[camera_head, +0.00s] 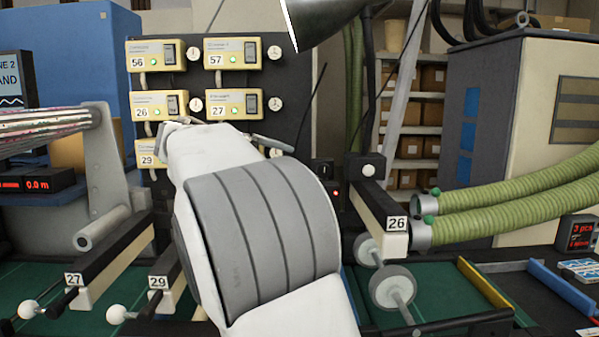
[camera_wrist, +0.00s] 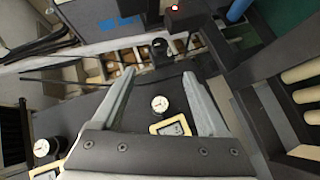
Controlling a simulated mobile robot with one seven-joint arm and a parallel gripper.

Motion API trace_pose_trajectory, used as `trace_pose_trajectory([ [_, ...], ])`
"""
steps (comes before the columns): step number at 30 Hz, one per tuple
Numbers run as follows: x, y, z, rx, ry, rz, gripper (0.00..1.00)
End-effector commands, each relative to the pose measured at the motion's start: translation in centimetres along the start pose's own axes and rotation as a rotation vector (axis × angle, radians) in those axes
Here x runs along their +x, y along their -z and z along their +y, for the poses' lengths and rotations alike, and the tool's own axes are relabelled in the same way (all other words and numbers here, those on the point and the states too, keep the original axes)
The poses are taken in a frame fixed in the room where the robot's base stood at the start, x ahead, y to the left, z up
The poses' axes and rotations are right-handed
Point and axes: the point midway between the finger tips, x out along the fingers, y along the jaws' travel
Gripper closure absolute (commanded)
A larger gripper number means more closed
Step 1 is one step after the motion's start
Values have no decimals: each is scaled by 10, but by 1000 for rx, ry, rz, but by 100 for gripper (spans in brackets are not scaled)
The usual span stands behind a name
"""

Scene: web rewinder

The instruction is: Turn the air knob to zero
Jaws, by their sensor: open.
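Round white dials with dark pointers sit beside yellow boxes on a dark upright panel (camera_head: 300,120). One dial (camera_head: 275,104) is right of box 27 (camera_head: 232,104); others are beside boxes 56, 57 and 26. I cannot tell which one is the air knob, as the small labels are unreadable. In the wrist view a white dial (camera_wrist: 159,103) shows between the fingers of my gripper (camera_wrist: 158,74), next to a yellow box (camera_wrist: 172,127). A second dial (camera_wrist: 41,148) is at lower left. My gripper is open and empty, in front of the panel; my arm hides the panel's lower part.
A black bracket with tag 26 (camera_head: 396,224) and grey rollers stands right of my arm. Green hoses (camera_head: 520,205) run from the right. Arms tagged 27 (camera_head: 74,279) and 29 (camera_head: 157,282), with white ball handles, are at lower left. A web roll is far left.

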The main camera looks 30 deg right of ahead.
Motion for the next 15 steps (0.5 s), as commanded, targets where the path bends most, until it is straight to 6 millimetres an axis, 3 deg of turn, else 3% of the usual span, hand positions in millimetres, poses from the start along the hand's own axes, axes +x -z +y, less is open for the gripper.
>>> trace_pose_trajectory([
  [5,22,0,2,0,-2,-4,24],
  [15,96,-1,3,-1,0,-5,24],
])
